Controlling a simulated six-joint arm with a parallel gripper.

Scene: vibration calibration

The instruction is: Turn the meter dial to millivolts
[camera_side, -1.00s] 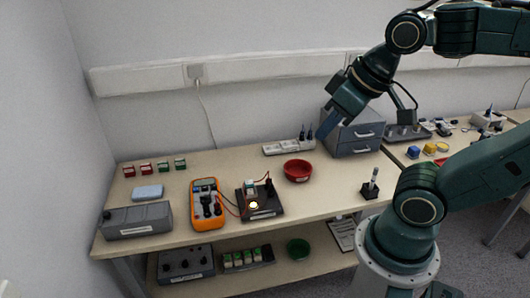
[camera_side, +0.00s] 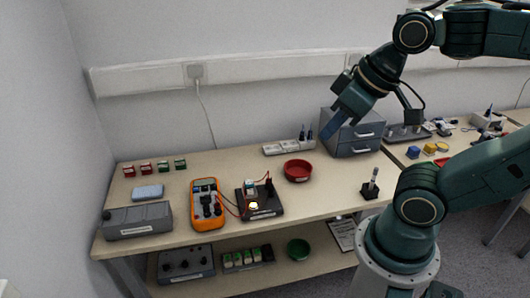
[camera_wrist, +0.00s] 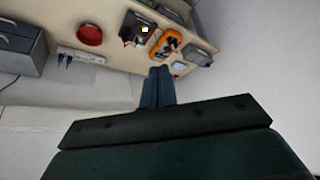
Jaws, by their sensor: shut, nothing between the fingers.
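The meter (camera_side: 207,204) is an orange handheld multimeter lying on the bench, left of centre in the side view. Its dial is too small to read, and leads run from it to a dark device (camera_side: 260,200) on its right with a glowing spot. The meter also shows in the wrist view (camera_wrist: 167,43), beyond the fingers. My gripper (camera_side: 333,128) is high above the back of the bench in front of the grey drawer unit, well to the right of the meter. Its blue fingers (camera_wrist: 157,85) are together and empty.
A red bowl (camera_side: 298,170) stands between the device and the grey drawer unit (camera_side: 352,133). A power strip (camera_side: 288,147) lies at the back. A grey case (camera_side: 137,220) and a blue block (camera_side: 148,192) lie left of the meter. A black stand (camera_side: 370,190) holds an upright rod.

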